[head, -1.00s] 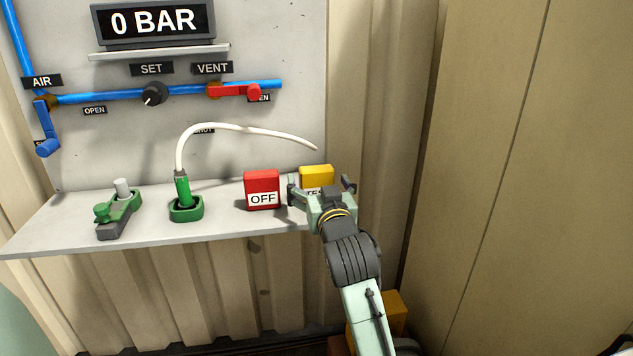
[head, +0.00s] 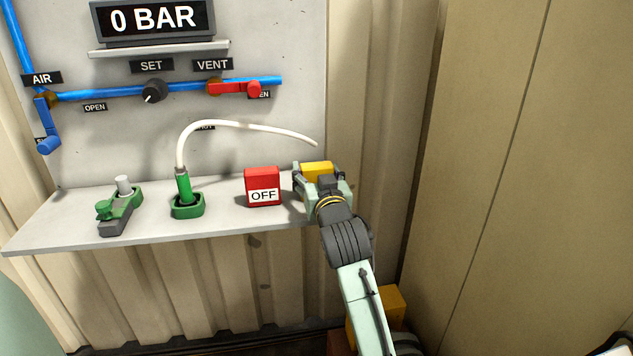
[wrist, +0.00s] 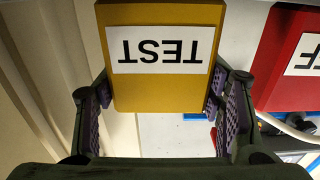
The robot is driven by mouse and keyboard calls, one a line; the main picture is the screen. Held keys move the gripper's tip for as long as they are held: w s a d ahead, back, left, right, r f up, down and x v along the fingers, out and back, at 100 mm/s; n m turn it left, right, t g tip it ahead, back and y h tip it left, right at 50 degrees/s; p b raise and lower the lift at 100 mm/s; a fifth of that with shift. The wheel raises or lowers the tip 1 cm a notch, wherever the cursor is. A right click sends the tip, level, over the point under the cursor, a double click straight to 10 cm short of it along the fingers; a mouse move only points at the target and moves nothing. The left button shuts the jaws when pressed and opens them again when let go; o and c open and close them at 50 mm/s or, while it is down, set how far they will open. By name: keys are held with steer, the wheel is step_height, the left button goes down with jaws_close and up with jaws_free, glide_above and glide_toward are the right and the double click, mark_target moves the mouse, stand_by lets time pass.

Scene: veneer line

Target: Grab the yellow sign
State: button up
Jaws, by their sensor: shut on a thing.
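The yellow sign (head: 317,170) stands at the right end of the grey shelf (head: 220,226). In the wrist view the yellow sign (wrist: 155,88) shows a white label reading TEST, upside down. My gripper (head: 318,184) has its fingers on both sides of the sign and is shut on it. In the wrist view the purple finger pads of my gripper (wrist: 160,110) lie along the sign's left and right sides. In the head view my gripper hides the sign's lower front, so I cannot tell whether its base touches the shelf.
A red OFF sign (head: 262,186) stands just left of my gripper. A green holder with a white hose (head: 186,205) and a green-grey clamp-like part (head: 120,207) stand further left. A panel with blue pipes (head: 185,89) rises behind. A beige wall (head: 500,180) is close on the right.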

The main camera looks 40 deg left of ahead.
steer(key=c, duration=0.4)
steer(key=shift+r, duration=0.1)
